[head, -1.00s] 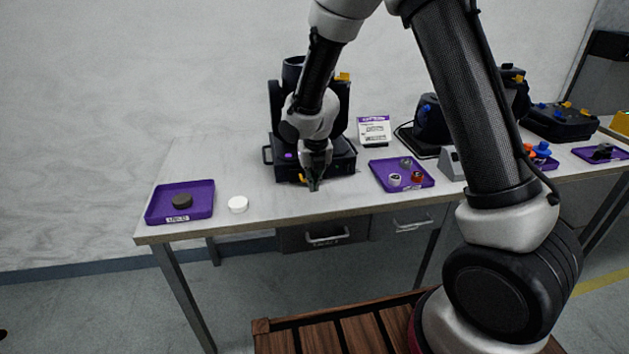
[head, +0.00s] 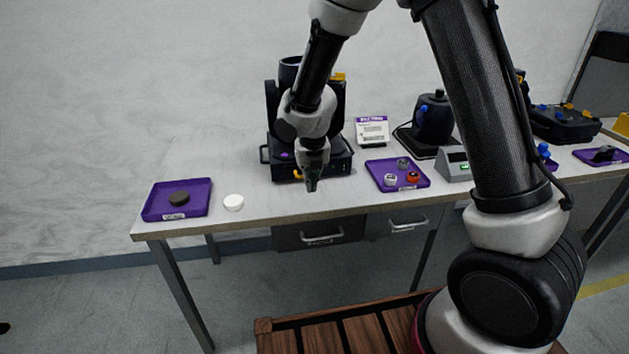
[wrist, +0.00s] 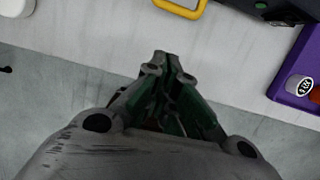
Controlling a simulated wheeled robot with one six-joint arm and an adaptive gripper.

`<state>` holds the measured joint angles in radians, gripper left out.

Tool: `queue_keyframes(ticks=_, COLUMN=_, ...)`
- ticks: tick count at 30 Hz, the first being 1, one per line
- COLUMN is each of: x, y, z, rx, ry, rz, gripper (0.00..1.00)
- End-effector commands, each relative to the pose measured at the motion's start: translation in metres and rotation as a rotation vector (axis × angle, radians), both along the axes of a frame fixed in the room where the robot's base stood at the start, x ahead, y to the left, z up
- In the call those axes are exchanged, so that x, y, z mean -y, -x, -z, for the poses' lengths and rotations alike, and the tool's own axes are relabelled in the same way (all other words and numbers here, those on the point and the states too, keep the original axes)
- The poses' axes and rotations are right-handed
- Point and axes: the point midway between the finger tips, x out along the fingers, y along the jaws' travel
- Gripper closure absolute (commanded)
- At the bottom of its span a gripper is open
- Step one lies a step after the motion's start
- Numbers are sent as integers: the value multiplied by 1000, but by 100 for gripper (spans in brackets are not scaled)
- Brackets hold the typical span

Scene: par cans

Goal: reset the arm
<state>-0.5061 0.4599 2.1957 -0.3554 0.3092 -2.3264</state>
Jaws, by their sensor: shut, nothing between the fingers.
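My gripper (head: 312,186) hangs above the front edge of the table, in front of the black par can. It points down, and its fingers are together with nothing held. In the wrist view my gripper (wrist: 162,58) is also closed, over the table's edge. The black par can (head: 340,112) stands on the table behind my arm, and my arm hides part of it. A yellow handle on its base shows at the top of the wrist view (wrist: 181,8).
A purple tray (head: 205,190) with a dark disc (head: 178,199) and a white disc (head: 233,202) are on the left. Another purple tray (head: 376,164) holds several small parts. A grey device (head: 452,165), a white sign (head: 372,131) and a dark machine (head: 432,118) stand to the right.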

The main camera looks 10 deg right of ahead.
Motion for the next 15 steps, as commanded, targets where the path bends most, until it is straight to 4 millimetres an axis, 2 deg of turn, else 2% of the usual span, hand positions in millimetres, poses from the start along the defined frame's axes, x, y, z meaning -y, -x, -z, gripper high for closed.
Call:
queue_keyframes(ticks=1, x=-1, y=-1, z=-11, rx=8, ry=-4, rz=-1, gripper=100)
queue_keyframes(ticks=10, x=0, y=12, z=-64, rx=7, ry=-4, rz=-1, gripper=100)
queue_keyframes(ticks=15, x=0, y=18, z=-84, rx=4, ry=-3, rz=0, gripper=100)
